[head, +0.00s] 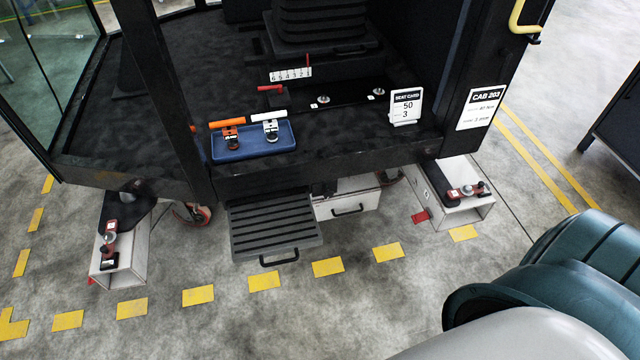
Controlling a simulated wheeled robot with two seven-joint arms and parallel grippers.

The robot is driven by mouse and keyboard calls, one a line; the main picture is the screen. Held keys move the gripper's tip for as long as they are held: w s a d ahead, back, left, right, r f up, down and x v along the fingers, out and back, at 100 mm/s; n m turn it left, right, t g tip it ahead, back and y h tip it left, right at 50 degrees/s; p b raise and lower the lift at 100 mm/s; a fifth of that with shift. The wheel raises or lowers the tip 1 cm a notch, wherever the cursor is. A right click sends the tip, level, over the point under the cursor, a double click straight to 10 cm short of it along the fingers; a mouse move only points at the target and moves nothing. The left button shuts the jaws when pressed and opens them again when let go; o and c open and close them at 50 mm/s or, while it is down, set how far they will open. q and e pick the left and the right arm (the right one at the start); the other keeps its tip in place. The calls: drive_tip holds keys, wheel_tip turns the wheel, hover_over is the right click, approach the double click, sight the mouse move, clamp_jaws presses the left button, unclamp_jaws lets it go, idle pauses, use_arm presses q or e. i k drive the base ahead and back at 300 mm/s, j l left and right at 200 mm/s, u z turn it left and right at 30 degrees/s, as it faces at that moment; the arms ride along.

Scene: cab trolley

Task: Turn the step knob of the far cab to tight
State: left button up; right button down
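A dark cab with a card reading CAB 203 (482,107) fills the middle of the head view. A black ribbed step (275,222) with a loop handle at its front edge hangs out below its doorway. A small dark fitting (322,188) sits beside the step under the sill, too small to tell whether it is the step knob. No knob marking such as tight can be read. Neither of my grippers is in view. Whether this is the far cab cannot be told.
A blue tray (253,153) with orange- and white-handled tools and a seat card (406,105) stand on the cab floor. White supports with red-marked fittings hold the left (133,243) and right (458,212) corners. Clear concrete with yellow dashes lies in front.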

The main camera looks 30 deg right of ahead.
sight(328, 194)
drive_tip(key=z, duration=1)
drive_tip(key=k+l+z, duration=0.1)
drive_tip(key=l+z, duration=0.15)
drive_tip(key=l, duration=0.55)
drive_tip(key=l+z, duration=0.25)
drive_tip(key=l, duration=0.55)
